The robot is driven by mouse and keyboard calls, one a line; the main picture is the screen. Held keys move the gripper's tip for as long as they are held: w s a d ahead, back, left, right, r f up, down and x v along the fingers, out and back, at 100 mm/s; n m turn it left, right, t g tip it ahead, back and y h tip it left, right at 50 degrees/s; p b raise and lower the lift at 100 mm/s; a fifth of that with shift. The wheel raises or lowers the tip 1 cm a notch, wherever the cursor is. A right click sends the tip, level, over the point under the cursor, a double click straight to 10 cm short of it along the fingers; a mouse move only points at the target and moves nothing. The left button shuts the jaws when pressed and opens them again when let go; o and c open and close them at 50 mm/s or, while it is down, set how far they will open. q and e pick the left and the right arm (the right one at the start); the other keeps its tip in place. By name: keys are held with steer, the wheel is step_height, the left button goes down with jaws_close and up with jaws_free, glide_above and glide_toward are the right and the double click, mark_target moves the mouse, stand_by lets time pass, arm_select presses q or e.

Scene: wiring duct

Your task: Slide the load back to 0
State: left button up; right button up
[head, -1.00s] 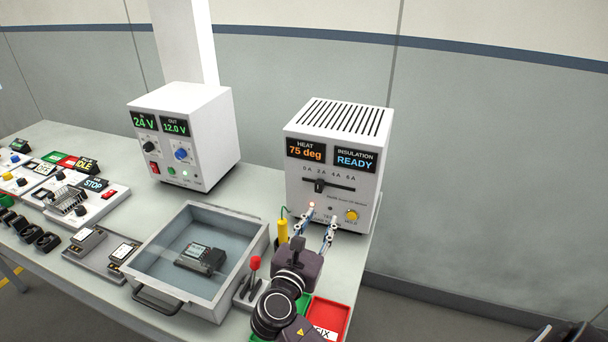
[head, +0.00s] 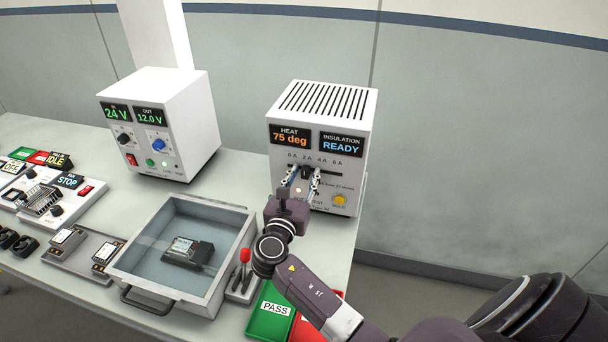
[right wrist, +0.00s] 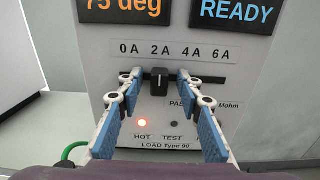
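The load slider has a black knob (right wrist: 159,78) in a horizontal slot on the front of the white load box (head: 322,98). In the right wrist view the knob stands under the 2A mark, to the right of 0A. My right gripper (head: 303,174) is in front of the box at slider height. In the right wrist view its blue-padded fingertips (right wrist: 159,76) are one on each side of the knob, with a gap to each side. The gripper is open. I cannot tell how deep the tips reach. My left gripper is not in view.
Below the slot are a lit HOT lamp (right wrist: 143,123) and a yellow HOLD button (head: 339,200). A grey tray (head: 230,255) with a small device, a red-knobbed lever (head: 244,256) and a green PASS bin (head: 266,322) stand nearby. A power supply box (head: 170,90) is at left.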

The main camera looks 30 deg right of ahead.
mark_target(292, 165)
jaws_close()
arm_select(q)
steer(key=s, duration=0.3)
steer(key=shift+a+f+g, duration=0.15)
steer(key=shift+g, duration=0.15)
arm_select(e)
steer(key=shift+w+a, duration=0.15)
steer(key=shift+w, duration=0.05)
steer(key=w+a+b, duration=0.1)
steer(key=w+a, duration=0.1)
steer(key=w, duration=0.1)
steer(key=shift+a, duration=0.35)
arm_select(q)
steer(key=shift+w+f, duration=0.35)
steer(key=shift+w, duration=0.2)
arm_select(e)
steer(key=shift+d, duration=0.1)
